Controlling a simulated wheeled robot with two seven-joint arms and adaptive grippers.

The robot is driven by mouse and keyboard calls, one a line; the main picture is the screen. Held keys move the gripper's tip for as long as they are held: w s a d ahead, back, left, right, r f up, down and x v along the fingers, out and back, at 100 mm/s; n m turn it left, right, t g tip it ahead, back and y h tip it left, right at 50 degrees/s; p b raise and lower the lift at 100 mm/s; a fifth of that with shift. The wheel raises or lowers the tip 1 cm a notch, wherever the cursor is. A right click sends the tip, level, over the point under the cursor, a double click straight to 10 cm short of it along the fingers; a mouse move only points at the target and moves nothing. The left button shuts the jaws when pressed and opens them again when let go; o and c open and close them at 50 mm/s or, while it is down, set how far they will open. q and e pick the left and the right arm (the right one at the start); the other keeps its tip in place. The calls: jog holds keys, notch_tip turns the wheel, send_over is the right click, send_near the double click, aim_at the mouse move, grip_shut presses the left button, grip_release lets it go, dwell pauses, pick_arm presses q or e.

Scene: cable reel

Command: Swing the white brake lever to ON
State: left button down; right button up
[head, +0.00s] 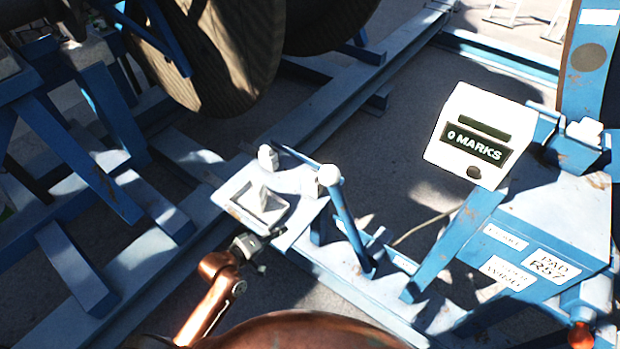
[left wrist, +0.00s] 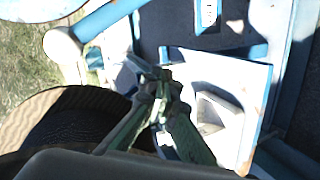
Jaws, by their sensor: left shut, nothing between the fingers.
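In the head view, a white knob (head: 329,175) tops a blue post that leans up beside a pale plate. A second white knob (head: 268,158) stands at the plate's far edge. I cannot tell for sure which is the brake lever, and no ON mark is readable. The pale plate (head: 230,190) carries a raised, pointed piece (head: 264,199). My left gripper (head: 268,240) is shut and empty, close to the plate's near edge. In the left wrist view, its closed fingers (left wrist: 160,78) lie beside the plate (left wrist: 250,85); contact cannot be told. My right gripper is out of view.
A white counter box (head: 470,137) reading "0 MARKS" stands to the right on the blue frame. A blue bench (head: 550,230) with labels and an orange knob (head: 580,335) is at lower right. Large cable reels (head: 215,60) fill the upper left. Blue rails cross the grey floor.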

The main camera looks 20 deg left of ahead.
pick_arm(q)
jog(key=w+a+r+n+t+h, duration=0.1)
jog(key=w+a+r+n+t, duration=0.1)
jog(key=w+r+n+t, duration=0.2)
jog(key=w+r+n, duration=0.3)
jog(key=w+r, duration=0.1)
jog(key=r, duration=0.1)
jog(key=shift+n+t, duration=0.3)
jog(key=shift+a+r, duration=0.1)
jog(key=w+d+r+p, duration=0.1)
jog(key=w+d+p, duration=0.1)
jog(key=w+d, duration=0.6)
jog(key=shift+w+r+p, duration=0.2)
jog(key=shift+p, duration=0.1)
